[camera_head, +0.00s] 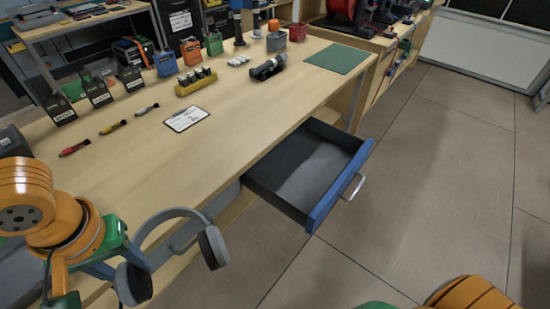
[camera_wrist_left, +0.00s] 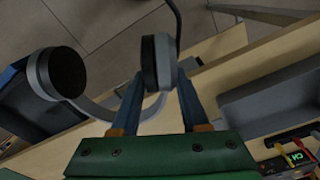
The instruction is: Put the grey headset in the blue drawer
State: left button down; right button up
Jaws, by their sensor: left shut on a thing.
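The grey headset (camera_head: 172,222) has a light grey band and dark ear cups. It hangs in my left gripper (camera_head: 136,256), near the front edge of the workbench. In the left wrist view, the two fingers of my left gripper (camera_wrist_left: 157,92) close around one side of the headset (camera_wrist_left: 158,62), by an ear cup; the exact contact is hard to see. The blue drawer (camera_head: 340,192) is pulled out from the bench and looks empty, to the right of the headset.
On the wooden bench (camera_head: 235,115) lie a clipboard (camera_head: 187,119), several screwdriver-like tools, a yellow battery holder (camera_head: 196,82) and a black flashlight-like item (camera_head: 268,68). A green mat (camera_head: 338,58) lies at the far end. The floor beyond the drawer is clear.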

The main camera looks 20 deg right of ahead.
aim_at(301, 181)
jog(key=l+u, duration=0.25)
jog(key=l, duration=0.25)
jog(key=l+u, duration=0.2)
jog(key=l, duration=0.3)
jog(key=l+u, duration=0.25)
jog(key=l, duration=0.25)
jog(key=l+u, duration=0.2)
jog(key=l, duration=0.3)
jog(key=k+l+u, duration=0.25)
jog(key=l, duration=0.25)
jog(key=l+u, duration=0.2)
jog(key=l, duration=0.25)
jog(key=i+l+u, duration=0.1)
jog(key=l+u, duration=0.3)
jog(key=l, duration=0.35)
jog(key=l+u, duration=0.45)
jog(key=l, duration=0.3)
